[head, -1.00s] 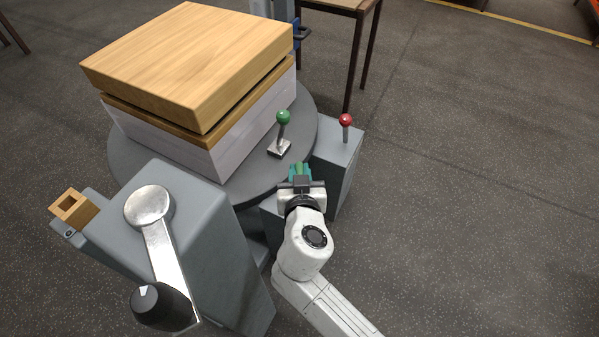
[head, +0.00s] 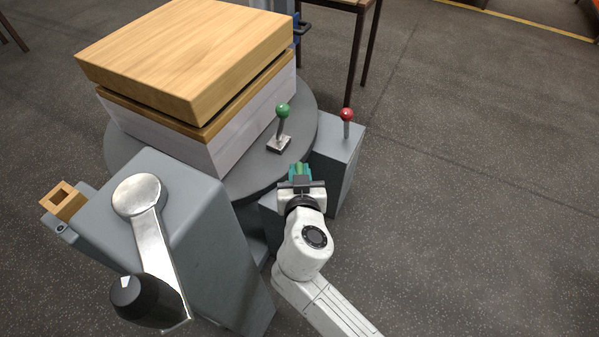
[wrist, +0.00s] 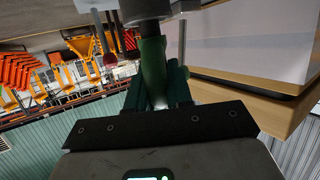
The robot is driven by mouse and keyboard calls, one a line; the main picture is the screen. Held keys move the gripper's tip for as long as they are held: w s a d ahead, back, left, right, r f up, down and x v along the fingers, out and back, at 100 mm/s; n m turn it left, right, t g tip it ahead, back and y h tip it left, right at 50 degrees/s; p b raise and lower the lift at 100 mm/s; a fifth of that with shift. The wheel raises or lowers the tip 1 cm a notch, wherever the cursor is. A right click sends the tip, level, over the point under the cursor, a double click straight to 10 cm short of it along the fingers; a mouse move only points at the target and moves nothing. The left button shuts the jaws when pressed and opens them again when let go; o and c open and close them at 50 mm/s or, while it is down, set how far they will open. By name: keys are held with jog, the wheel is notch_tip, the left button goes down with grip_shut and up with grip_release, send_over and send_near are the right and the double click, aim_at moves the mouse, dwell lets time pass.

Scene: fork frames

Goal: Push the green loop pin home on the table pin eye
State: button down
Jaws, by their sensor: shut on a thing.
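My gripper (head: 300,174) is at the near right edge of the round grey table (head: 305,115), in the head view. Its teal fingers are shut on a green piece that I take for the green loop pin (head: 302,168). In the wrist view the pin (wrist: 153,68) is a green shaft between the fingers (wrist: 156,88), its top end meeting a dark round part (wrist: 148,8). I cannot tell whether that part is the table pin eye or how deep the pin sits. The loop is not clearly visible.
A green-knobbed lever (head: 282,112) stands on the table beyond my gripper. A red-knobbed lever (head: 346,116) stands on a grey block (head: 342,160) to the right. A wood-topped stack (head: 185,55) fills the table's left. A grey housing with a metal crank (head: 138,195) stands at left.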

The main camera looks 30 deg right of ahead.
jog(key=shift+f+b, duration=0.45)
jog(key=shift+f, duration=0.05)
jog(key=c, duration=0.9)
grip_release()
jog(key=shift+c, duration=0.2)
jog(key=p+v, duration=0.2)
jog(key=v, duration=0.8)
jog(key=shift+s+r, duration=0.15)
jog(key=shift+s, duration=0.2)
jog(key=shift+a, duration=0.15)
